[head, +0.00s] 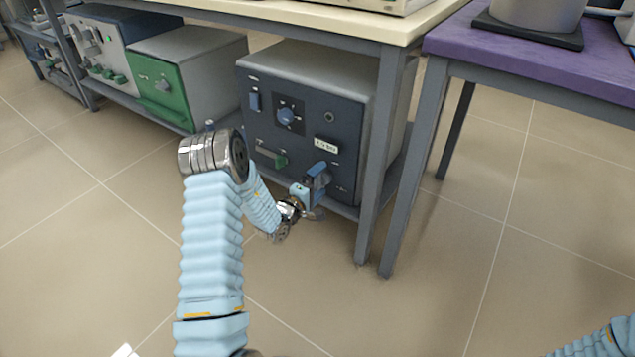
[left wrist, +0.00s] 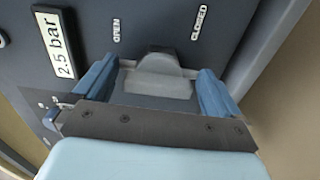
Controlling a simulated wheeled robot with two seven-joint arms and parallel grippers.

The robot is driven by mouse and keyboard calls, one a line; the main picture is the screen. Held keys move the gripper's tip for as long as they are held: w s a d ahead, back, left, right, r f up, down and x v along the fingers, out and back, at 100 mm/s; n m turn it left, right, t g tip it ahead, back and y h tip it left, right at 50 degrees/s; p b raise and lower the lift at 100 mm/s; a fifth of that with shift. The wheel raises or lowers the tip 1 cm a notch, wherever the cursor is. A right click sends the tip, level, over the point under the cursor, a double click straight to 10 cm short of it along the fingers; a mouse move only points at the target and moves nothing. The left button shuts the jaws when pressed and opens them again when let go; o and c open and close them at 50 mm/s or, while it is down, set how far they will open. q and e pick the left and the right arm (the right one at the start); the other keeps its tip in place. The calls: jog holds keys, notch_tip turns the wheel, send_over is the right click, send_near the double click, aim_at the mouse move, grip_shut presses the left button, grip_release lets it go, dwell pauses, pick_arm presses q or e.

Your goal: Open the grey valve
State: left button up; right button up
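The grey valve (left wrist: 160,66) is on the dark grey-blue furnace panel (head: 298,130), between the raised labels OPEN (left wrist: 116,30) and CLOSED (left wrist: 199,22) in the left wrist view. My left gripper (left wrist: 158,84) is open, with one blue finger on either side of the valve. A gap shows at the left finger; the right finger is close, and I cannot tell whether it touches. In the head view the left gripper (head: 316,182) is at the panel's lower right and hides the valve. My right gripper is out of view; only its arm shows at bottom right.
A white label reading 2.5 bar (left wrist: 58,44) is beside the valve. A table leg (head: 378,160) stands close to the right of the gripper. A green furnace (head: 165,88) is left.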

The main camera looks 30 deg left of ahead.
pick_arm(q)
jog(key=shift+a, duration=0.1)
jog(key=s+a+p, duration=0.1)
jog(key=s, duration=1.2)
jog(key=shift+s, duration=0.4)
jog(key=shift+d, duration=0.1)
